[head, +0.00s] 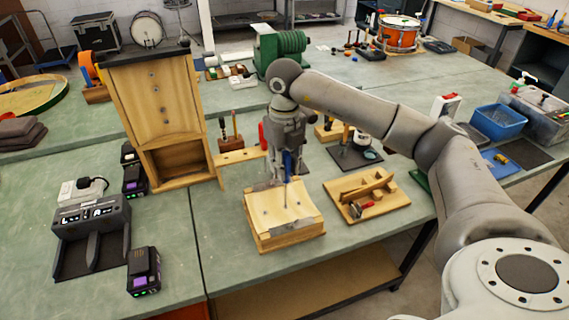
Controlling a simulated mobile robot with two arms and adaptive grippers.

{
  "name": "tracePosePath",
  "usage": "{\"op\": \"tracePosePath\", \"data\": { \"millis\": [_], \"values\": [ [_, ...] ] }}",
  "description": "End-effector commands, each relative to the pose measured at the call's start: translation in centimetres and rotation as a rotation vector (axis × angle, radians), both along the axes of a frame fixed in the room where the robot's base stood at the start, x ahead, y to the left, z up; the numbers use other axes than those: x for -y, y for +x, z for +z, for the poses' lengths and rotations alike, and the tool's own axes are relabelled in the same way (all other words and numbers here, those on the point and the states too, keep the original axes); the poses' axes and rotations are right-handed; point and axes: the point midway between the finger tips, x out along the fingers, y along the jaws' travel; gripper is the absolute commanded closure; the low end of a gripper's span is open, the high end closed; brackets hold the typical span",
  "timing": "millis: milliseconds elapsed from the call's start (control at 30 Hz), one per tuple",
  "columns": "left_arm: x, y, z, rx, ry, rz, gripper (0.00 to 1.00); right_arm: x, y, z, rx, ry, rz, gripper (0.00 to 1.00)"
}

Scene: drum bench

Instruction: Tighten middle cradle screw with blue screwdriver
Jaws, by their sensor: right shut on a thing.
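The wooden cradle (266,213) stands on the green bench at the centre, with a curved top and small dark screw heads on it. My right gripper (288,152) points down above the back of the cradle and is shut on the blue screwdriver (288,164). The screwdriver is close to upright, and its thin shaft runs down to the cradle's upper surface near the middle. I cannot tell whether the tip sits in a screw. The gripper partly hides the handle. My left gripper is not in view.
A tall wooden stand (161,95) is at the left back. A battery charger (90,228) and loose batteries (143,270) lie left. A wooden tray (367,192) with tools is just right of the cradle. A blue bin (500,122) stands far right.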

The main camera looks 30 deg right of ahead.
Motion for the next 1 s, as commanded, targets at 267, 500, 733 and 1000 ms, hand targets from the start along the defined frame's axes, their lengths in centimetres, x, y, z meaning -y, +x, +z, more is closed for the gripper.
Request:
{"op": "tracePosePath", "data": {
  "millis": [267,500,733,1000],
  "values": [
    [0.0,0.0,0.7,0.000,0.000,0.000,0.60,0.1,-0.1,-0.1,-0.007,0.000,-0.305,1.00],
    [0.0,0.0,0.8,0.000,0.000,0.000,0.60,0.1,-0.1,-0.3,-0.007,0.000,-0.415,1.00],
    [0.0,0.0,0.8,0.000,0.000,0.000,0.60,0.1,-0.1,-0.3,-0.009,0.000,-0.419,1.00],
    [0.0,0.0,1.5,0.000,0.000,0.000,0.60,0.2,-0.2,-0.2,-0.010,0.000,-0.688,1.00]
  ]
}}
